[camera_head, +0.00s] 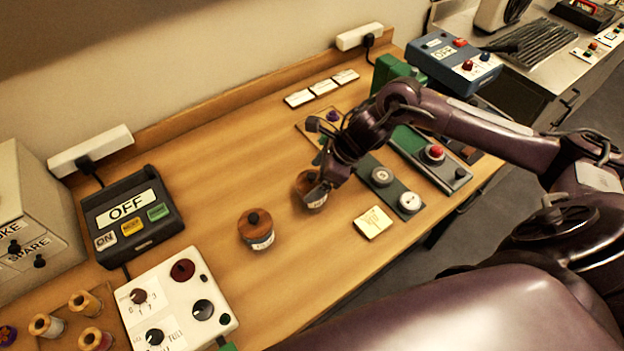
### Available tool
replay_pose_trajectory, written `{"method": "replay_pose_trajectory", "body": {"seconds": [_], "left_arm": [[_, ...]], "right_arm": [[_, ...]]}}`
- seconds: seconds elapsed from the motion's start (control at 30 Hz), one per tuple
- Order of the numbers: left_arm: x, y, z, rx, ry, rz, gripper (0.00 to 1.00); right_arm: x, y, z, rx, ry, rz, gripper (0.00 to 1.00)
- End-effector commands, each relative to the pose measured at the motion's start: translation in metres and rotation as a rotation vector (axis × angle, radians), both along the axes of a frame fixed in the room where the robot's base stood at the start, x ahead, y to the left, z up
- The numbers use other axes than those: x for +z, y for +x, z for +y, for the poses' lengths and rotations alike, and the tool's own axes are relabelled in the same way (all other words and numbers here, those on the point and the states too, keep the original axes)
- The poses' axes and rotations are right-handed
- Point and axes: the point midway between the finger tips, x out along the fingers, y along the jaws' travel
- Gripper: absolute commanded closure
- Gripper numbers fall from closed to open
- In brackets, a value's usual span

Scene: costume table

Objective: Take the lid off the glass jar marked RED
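Two small jars with round brown lids stand on the wooden table. The nearer jar (258,239) is upright, with its knobbed lid on and a pale label on its front; I cannot read the label. The other jar (313,203) stands to its right and a little farther back, its lid partly hidden behind my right gripper (313,186). I cannot tell which jar is marked RED. My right gripper's fingers are at that second jar's lid; whether they touch or grip it is unclear. My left gripper is out of view.
A black box marked OFF (130,215) and a white knob panel (174,303) are at left. Dark panels with round dials (382,176) and a yellow card (373,222) lie right of the jars.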

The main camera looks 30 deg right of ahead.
Motion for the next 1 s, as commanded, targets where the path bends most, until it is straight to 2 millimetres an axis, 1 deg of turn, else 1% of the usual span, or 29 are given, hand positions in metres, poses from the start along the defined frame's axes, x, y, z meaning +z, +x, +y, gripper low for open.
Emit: {"method": "replay_pose_trajectory", "body": {"seconds": [0.03,0.3,0.6,0.77,0.87,0.97,1.0], "left_arm": [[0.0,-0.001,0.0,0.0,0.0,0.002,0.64],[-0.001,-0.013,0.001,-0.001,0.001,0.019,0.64],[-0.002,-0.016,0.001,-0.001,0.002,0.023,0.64],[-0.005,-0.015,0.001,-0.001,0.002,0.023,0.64],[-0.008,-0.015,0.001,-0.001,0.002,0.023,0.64],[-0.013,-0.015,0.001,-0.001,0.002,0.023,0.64],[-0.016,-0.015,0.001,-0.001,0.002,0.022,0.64]], "right_arm": [[0.0,0.0,0.0,0.0,0.0,0.0,0.22],[0.0,0.0,0.0,0.0,0.0,0.0,0.57],[0.001,0.0,0.0,0.0,0.001,-0.001,0.57],[0.009,0.001,0.0,0.0,0.002,-0.003,0.57],[0.02,0.002,0.0,0.001,0.001,-0.006,0.57],[0.038,0.002,0.0,0.002,0.0,-0.008,0.57],[0.049,0.002,0.0,0.002,-0.001,-0.011,0.57]]}}
